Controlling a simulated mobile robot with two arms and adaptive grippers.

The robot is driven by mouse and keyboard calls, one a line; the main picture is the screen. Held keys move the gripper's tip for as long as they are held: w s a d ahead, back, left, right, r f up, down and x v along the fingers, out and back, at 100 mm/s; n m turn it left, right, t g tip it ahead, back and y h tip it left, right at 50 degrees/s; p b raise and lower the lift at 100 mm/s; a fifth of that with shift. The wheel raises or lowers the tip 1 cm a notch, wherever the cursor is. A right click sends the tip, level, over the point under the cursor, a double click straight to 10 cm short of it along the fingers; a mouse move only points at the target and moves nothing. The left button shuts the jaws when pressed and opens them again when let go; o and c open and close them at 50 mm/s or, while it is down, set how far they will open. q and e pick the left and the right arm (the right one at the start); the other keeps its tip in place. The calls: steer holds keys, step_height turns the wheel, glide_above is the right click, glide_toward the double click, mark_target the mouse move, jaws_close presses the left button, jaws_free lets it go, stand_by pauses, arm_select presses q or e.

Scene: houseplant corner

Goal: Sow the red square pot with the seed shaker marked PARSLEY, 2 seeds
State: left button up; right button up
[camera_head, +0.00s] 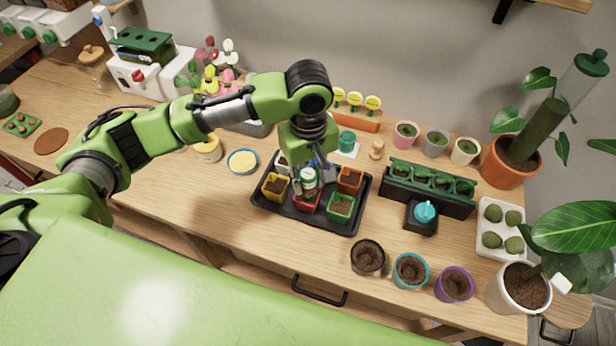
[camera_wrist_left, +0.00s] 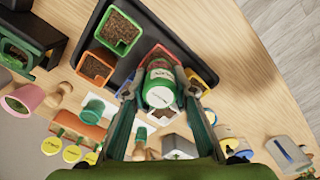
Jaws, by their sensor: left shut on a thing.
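My left gripper (camera_head: 307,184) is shut on a white and green seed shaker (camera_head: 308,175). The shaker is over the red square pot (camera_head: 307,206) in the black tray (camera_head: 341,229). In the left wrist view the shaker (camera_wrist_left: 160,92) sits between the two fingers and hides much of the red pot (camera_wrist_left: 157,52). I cannot read its marking clearly, and I cannot tell its exact tilt or whether it touches the pot. No seeds show. My right gripper is not in view.
The tray also holds a yellow pot (camera_head: 275,187), an orange pot (camera_head: 350,180), a green pot (camera_head: 341,207) and a white pot (camera_head: 281,163). Several round pots, including a black one (camera_head: 367,257), stand in front. A seedling box (camera_head: 428,190) is to the right.

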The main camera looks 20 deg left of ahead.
arm_select(q)
steer(key=shift+p, duration=0.3)
stand_by(0.9)
stand_by(0.6)
steer(key=shift+s+f+p, duration=0.1)
steer(key=shift+f+p, duration=0.05)
steer(key=shift+p, duration=0.3)
stand_by(0.9)
step_height(320, 180, up, 5)
steer(key=p, duration=0.7)
steer(key=shift+r, duration=0.2)
step_height(320, 180, up, 2)
steer(key=shift+p, duration=1.25)
steer(key=shift+f, duration=0.1)
steer(key=shift+f, duration=0.15)
